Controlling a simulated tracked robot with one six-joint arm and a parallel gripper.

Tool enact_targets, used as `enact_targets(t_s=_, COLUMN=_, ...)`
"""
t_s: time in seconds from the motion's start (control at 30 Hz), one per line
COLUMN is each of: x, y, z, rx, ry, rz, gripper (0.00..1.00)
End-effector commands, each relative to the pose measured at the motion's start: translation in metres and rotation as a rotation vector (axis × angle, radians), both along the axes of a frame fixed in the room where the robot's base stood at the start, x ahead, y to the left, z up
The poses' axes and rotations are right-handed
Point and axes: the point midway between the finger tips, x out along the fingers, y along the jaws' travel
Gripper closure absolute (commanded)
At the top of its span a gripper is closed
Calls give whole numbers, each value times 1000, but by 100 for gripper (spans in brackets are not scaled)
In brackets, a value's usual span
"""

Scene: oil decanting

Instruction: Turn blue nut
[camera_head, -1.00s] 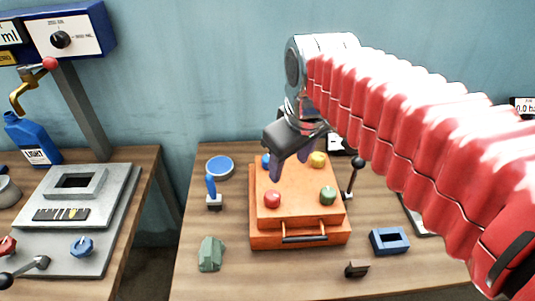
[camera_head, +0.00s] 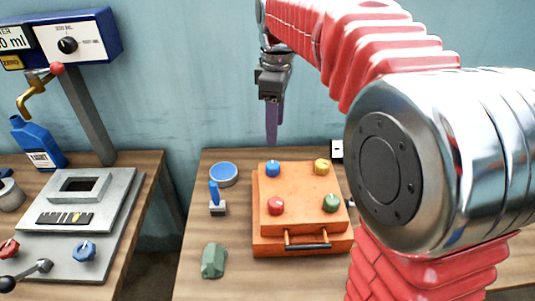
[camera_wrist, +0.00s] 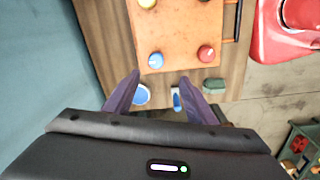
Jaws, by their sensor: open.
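The blue nut (camera_head: 272,168) is a small round knob on the back left corner of the orange box's top (camera_head: 295,190). In the wrist view the blue nut (camera_wrist: 156,61) lies just beyond my fingertips, roughly centred between them. My gripper (camera_head: 272,141) points down above the back of the box, apart from the nut and seen nearly edge-on in the head view. In the wrist view my gripper (camera_wrist: 160,77) has its two purple fingers wide apart with nothing held.
Red (camera_head: 276,206), green (camera_head: 331,203) and yellow (camera_head: 322,166) nuts share the box top. A blue round dish (camera_head: 223,174), a blue-handled switch (camera_head: 215,195) and a green block (camera_head: 214,260) stand left of the box. A separate left bench holds a grey panel (camera_head: 112,205).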

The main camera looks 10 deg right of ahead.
Motion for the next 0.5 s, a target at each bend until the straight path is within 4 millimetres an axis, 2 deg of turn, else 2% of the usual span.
enact_targets(t_s=0.2, x=16, y=0, z=-4, rx=-1, ry=32, rz=78, gripper=49)
enact_targets(t_s=0.5, x=17, y=0, z=-4, rx=-2, ry=35, rz=84, gripper=49)
